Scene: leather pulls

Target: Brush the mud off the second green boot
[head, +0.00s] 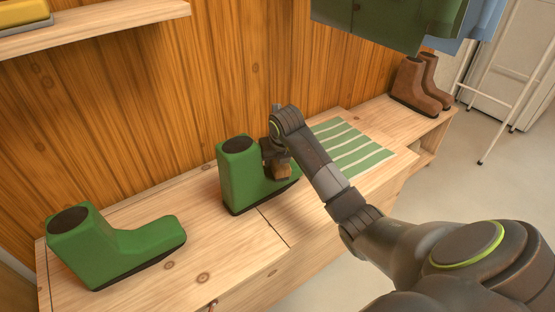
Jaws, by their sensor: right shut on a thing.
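Two green boots stand upright on the wooden bench. One green boot (105,245) is at the left end, with its toe pointing right. The other green boot (238,178) is near the middle, partly hidden behind my right gripper (275,158). My right gripper is shut on a small wooden brush (283,172), held at the foot of the middle boot; I cannot tell whether it touches. The bristles are not clearly visible. I make out no clear mud on either boot, and the middle boot's toe is mostly covered. My left gripper is not in view.
A green-and-white striped mat (352,147) lies on the bench (215,258) to the right of the middle boot. Brown boots (418,85) stand at the far right end. Green clothing (385,22) hangs above. A shelf (100,22) is at upper left. Bench between the green boots is clear.

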